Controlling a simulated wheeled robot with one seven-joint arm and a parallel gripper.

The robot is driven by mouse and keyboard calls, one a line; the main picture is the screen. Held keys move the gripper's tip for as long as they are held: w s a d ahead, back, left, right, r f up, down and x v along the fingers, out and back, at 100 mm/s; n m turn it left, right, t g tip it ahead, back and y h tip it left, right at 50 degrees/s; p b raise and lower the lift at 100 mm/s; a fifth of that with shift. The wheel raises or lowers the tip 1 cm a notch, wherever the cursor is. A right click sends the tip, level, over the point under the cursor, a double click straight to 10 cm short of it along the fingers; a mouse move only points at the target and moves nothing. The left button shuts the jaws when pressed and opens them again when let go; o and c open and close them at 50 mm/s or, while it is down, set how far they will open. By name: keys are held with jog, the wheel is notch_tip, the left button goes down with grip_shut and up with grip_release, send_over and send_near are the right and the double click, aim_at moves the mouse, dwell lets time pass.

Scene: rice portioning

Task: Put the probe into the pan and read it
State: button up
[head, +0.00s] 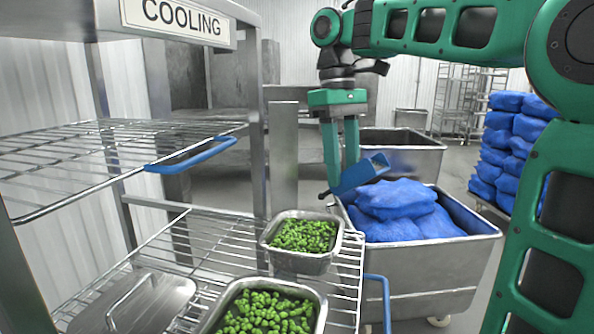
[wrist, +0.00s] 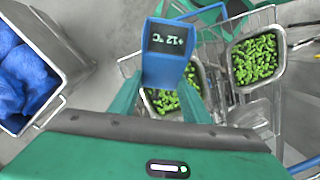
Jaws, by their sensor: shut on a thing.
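The probe (head: 362,175) is a blue block with a dark display; in the wrist view (wrist: 167,66) the display reads +12 °C. My gripper (head: 338,185) is shut on it, and its green fingers also show in the wrist view (wrist: 165,95). In the head view the probe is held tilted, above and to the right of the smaller-looking pan (head: 300,264) of green food. A second pan (head: 322,303) of green food stands nearer on the same wire shelf. I cannot see the probe's needle clearly; the body hides it in the wrist view.
A steel rack with a COOLING sign (head: 178,18) has wire shelves with blue handles. A steel lid (head: 140,305) lies on the lower shelf. A metal cart (head: 430,275) with blue bags (head: 395,205) stands right of the rack. More blue sacks (head: 515,140) are stacked behind.

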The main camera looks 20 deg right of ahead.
jog(key=shift+a, duration=0.1)
jog(key=shift+a+m, duration=0.4)
jog(key=shift+a, duration=0.35)
jog(key=shift+a+m, duration=3.05)
jog(key=shift+m, duration=0.15)
notch_tip(320, 180, down, 10)
jog(key=shift+r+y, duration=0.15)
jog(key=shift+y, duration=0.25)
dwell(2.5)
